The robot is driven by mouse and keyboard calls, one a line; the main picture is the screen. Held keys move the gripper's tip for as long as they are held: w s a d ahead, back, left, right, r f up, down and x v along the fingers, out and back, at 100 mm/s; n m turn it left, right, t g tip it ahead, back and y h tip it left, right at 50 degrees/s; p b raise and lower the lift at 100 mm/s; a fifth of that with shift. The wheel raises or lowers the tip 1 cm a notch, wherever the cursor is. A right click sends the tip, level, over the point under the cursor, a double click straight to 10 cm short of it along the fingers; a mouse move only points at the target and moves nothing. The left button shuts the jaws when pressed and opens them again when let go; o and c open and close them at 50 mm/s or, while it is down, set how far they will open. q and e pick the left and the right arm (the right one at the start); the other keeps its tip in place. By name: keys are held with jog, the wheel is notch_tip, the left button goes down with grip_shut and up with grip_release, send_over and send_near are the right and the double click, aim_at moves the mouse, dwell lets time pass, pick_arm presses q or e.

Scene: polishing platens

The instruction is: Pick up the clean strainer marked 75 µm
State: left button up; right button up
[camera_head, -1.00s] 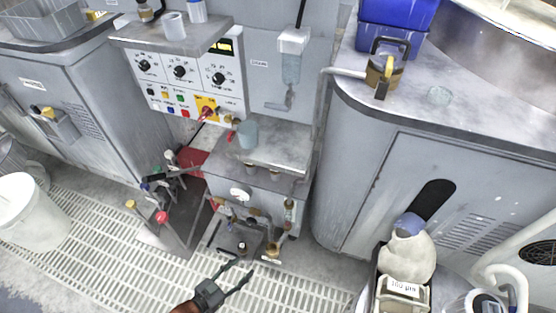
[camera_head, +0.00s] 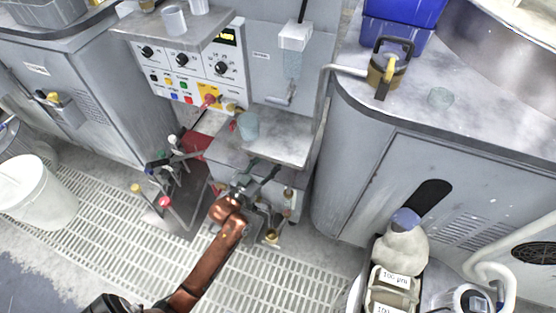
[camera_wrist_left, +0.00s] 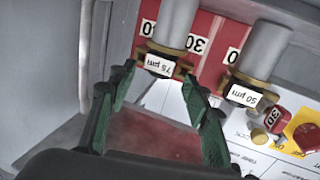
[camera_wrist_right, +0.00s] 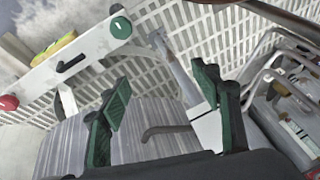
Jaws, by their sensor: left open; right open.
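The brass strainer with the upside-down 75 µm label (camera_wrist_left: 158,63) is on the end of a grey cylinder (camera_wrist_left: 178,22) in the left wrist view. My left gripper (camera_wrist_left: 158,80) is open, with green fingertips on either side of and just short of this strainer; contact is not clear. A second strainer marked 50 µm (camera_wrist_left: 240,95) is to the right. In the head view my left gripper (camera_head: 262,172) is at the front of the grey console and hides the strainers. My right gripper (camera_wrist_right: 165,95) is open and empty in the right wrist view.
A shelf (camera_head: 285,145) with a bluish cup (camera_head: 249,125) is just above my left gripper. A red knob (camera_wrist_left: 278,118) is near the 50 µm strainer. At right, a container labelled 100 µm (camera_head: 393,277) is beside a bottle (camera_head: 402,245). Floor grating (camera_head: 110,215) is open.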

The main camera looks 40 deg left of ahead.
pick_arm(q)
jog(key=w+b, duration=0.1)
jog(key=w+f, duration=0.1)
jog(key=w, duration=0.1)
jog(key=shift+b, duration=0.35)
jog(key=shift+w+r, duration=0.25)
jog(key=shift+w, duration=0.1)
pick_arm(e)
jog(key=shift+t, duration=0.9)
jog(key=x, duration=0.3)
jog(key=a+x, duration=0.1)
jog(key=shift+w+f, duration=0.1)
jog(key=shift+w, duration=0.35)
pick_arm(q)
grip_shut()
